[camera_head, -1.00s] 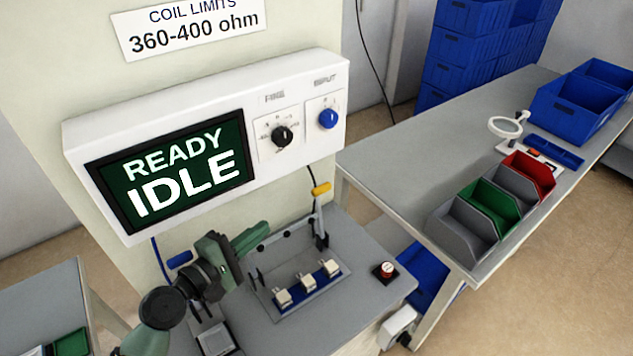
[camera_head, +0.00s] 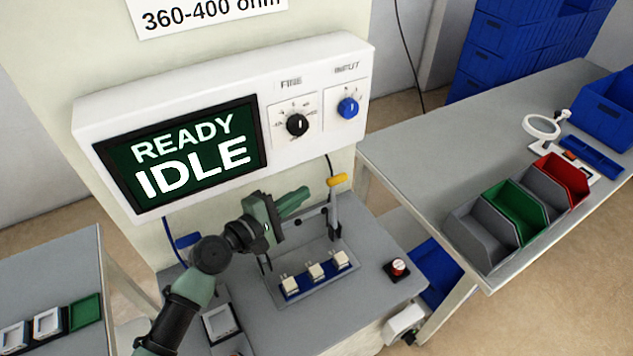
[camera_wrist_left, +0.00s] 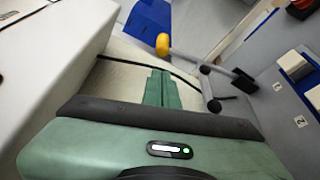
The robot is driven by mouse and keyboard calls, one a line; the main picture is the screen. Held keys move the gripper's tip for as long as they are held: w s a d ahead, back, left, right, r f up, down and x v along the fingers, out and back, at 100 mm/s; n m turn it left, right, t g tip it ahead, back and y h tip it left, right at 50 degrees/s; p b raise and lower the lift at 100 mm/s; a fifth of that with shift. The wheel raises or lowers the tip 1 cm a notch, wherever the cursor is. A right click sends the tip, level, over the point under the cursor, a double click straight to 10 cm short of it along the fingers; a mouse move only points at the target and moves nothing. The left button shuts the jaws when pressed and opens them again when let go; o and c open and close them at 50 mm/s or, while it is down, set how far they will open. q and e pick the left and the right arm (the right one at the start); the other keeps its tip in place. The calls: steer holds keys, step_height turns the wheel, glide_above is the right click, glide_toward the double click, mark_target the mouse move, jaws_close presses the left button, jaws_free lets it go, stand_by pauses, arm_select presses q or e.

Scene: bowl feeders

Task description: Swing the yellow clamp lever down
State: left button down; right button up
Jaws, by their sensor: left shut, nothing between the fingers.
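The yellow clamp lever (camera_head: 337,180) stands upright at the back right of the grey fixture, its yellow grip at the top of a metal arm. My left gripper (camera_head: 304,192) is shut and empty, pointing right toward the lever. A gap remains between its fingertips and the lever. In the left wrist view the closed green fingers (camera_wrist_left: 160,75) touch nothing. The fixture holds several white coil blocks (camera_head: 315,271) on a blue strip. My right gripper is not in view.
A white panel (camera_head: 270,75) with a "READY IDLE" screen (camera_head: 190,150) and two knobs hangs above the fixture. A red button (camera_head: 398,266) sits right of the fixture. Coloured bins (camera_head: 515,212) stand on the right bench.

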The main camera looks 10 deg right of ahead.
arm_select(q)
steer(key=x, duration=0.5)
steer(key=shift+w+d, duration=0.25)
steer(key=shift+d, duration=0.05)
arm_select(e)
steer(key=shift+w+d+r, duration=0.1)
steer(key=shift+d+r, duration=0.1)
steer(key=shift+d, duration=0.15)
arm_select(q)
steer(key=shift+f, duration=0.1)
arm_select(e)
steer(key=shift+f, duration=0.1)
